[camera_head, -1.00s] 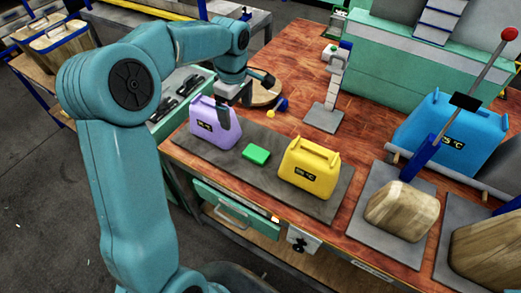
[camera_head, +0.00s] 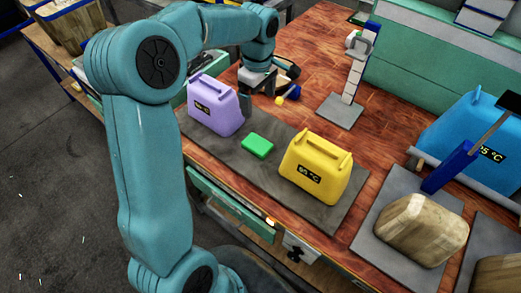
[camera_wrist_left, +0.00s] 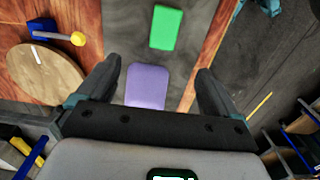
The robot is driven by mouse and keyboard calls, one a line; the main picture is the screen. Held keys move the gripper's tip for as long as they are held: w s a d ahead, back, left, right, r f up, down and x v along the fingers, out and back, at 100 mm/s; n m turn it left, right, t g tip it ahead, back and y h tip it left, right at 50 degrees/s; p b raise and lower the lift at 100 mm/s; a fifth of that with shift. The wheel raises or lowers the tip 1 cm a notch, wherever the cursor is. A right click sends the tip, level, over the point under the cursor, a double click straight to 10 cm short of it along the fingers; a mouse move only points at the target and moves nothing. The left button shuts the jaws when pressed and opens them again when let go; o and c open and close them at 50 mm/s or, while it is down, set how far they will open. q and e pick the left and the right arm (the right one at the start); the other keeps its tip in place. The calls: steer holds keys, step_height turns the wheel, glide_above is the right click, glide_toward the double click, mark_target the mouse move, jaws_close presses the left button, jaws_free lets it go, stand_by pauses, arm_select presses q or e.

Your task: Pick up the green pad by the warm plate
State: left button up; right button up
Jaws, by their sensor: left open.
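The green pad (camera_head: 257,146) is a small flat block lying on a dark grey mat (camera_head: 320,211). It lies between a purple jug-shaped body (camera_head: 214,104) and a yellow one (camera_head: 316,167) with a display that seems to read 55 °C. My left gripper (camera_head: 262,97) is open and empty above the bench, behind the purple body and apart from the pad. In the left wrist view the pad (camera_wrist_left: 166,27) shows ahead of the fingertips, and the purple body (camera_wrist_left: 147,87) shows between the fingers. My right gripper is out of view.
A blue body (camera_head: 462,132) with a 25 °C display and wooden blocks (camera_head: 420,228) stand at right. A grey stand (camera_head: 350,80) is behind the mat. A yellow-tipped blue lever (camera_head: 287,96) is close to my left gripper. The wood between stand and mat is clear.

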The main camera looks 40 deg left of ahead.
arm_select(q)
steer(key=f, duration=0.1)
glide_above(257, 143)
steer(key=f, duration=1)
steer(key=shift+w+a+f, duration=0.2)
steer(key=shift+w+f, duration=0.05)
steer(key=shift+w, duration=0.05)
steer(key=f, duration=0.1)
steer(key=f+p, duration=0.1)
steer(key=f, duration=0.3)
steer(key=shift+s+d, duration=0.2)
steer(key=shift+s, duration=0.15)
steer(key=shift+f, duration=0.55)
steer(key=c, duration=1.1)
